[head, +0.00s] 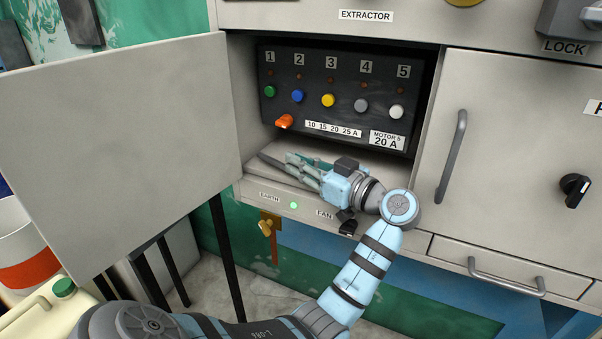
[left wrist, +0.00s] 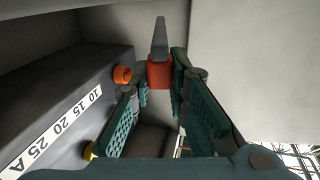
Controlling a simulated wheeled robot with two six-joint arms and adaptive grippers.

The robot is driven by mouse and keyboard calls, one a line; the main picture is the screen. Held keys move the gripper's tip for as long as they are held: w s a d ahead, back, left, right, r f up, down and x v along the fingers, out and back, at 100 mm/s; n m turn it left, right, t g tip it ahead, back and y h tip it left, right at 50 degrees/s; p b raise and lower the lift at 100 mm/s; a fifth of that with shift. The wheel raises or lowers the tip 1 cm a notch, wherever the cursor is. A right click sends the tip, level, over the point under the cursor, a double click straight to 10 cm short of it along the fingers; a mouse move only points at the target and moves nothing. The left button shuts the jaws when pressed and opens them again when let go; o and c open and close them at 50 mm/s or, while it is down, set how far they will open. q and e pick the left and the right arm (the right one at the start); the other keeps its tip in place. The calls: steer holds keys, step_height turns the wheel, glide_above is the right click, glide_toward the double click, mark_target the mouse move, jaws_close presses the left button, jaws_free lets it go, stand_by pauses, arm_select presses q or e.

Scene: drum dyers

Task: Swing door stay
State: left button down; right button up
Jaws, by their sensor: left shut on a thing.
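The door stay shows in the left wrist view as a grey bar with a red block (left wrist: 159,72) at its near end. In the head view part of a dark bar (head: 271,161), apparently the same stay, lies low across the compartment's front left. My left gripper (head: 296,166) points left, low at the compartment opening. Its fingers (left wrist: 160,92) are shut on the red block, one on each side. The fingers hide the block in the head view. The cabinet door (head: 120,150) stands wide open at the left. My right gripper is not in view.
A black panel (head: 330,80) with coloured buttons and an orange knob (head: 284,122) stands inside the compartment, close behind the gripper. A key (head: 266,226) hangs below the sill. A closed door with a handle (head: 451,156) is at the right.

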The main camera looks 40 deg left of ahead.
arm_select(q)
steer(key=shift+w+g, duration=0.2)
steer(key=shift+g, duration=0.1)
steer(key=c, duration=1.8)
jaws_free()
steer(key=shift+r, duration=0.1)
step_height(320, 180, up, 10)
steer(key=shift+a+f, duration=0.1)
